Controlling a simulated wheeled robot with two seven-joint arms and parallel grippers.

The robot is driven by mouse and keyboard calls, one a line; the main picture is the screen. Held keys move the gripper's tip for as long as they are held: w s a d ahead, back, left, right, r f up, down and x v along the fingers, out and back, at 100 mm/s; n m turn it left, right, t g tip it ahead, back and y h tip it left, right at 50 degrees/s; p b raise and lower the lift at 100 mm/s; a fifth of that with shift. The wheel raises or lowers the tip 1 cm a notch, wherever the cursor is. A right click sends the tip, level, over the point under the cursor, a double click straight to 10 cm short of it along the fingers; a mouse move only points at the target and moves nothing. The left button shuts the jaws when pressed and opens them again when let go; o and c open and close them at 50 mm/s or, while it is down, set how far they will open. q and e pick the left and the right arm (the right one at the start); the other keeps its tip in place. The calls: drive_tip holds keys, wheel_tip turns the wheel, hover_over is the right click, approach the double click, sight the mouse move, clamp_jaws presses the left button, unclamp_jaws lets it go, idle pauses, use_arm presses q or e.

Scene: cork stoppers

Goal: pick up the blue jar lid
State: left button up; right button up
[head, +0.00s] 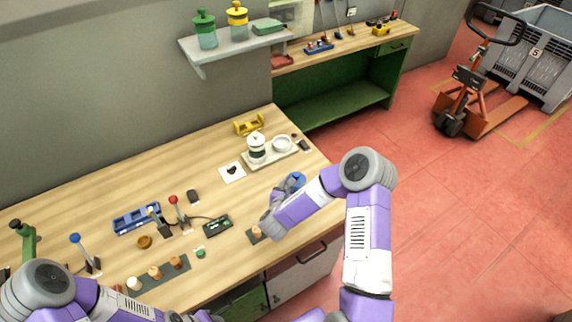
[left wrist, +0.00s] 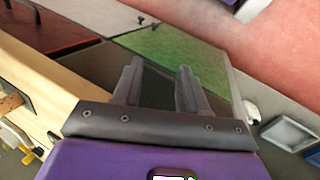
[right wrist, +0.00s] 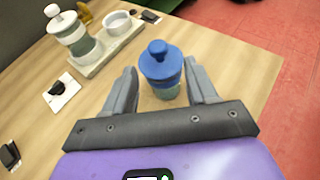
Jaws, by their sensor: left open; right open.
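The blue jar lid (right wrist: 161,66), with a round knob on top, sits on a greenish glass jar (right wrist: 166,91) standing on the wooden bench. In the head view the lid (head: 295,180) shows just behind my right forearm, which hides part of the jar. My right gripper (right wrist: 160,70) is open, with one finger on each side of the lid in its wrist view; I cannot tell whether they touch it. My left gripper (left wrist: 158,67) is open and empty beside the bench, over its green front.
A tray (head: 259,160) with a white-lidded jar (head: 256,148) and a white bowl (head: 282,143) stands behind the blue-lidded jar. A strip with several corks (head: 155,272), levers and a blue rack (head: 137,218) occupy the bench's left. The bench edge lies close to my right arm.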

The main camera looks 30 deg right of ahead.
sight(296, 175)
drive_tip(key=shift+w+d+r, duration=0.1)
drive_tip(key=shift+w+d, duration=0.15)
drive_tip(key=shift+w, duration=0.05)
drive_tip(key=shift+w+d, duration=0.1)
drive_tip(key=shift+d, duration=0.15)
drive_tip(key=shift+w+d+f, duration=0.2)
drive_tip(key=shift+w+d, duration=0.2)
drive_tip(key=shift+d, duration=0.1)
drive_tip(key=p+x, duration=0.1)
drive_tip(key=x, duration=0.2)
drive_tip(key=shift+w, duration=0.4)
drive_tip(key=shift+w+d+f, duration=0.2)
drive_tip(key=shift+w+d, duration=0.2)
drive_tip(key=shift+d, duration=0.05)
drive_tip(key=c, duration=1)
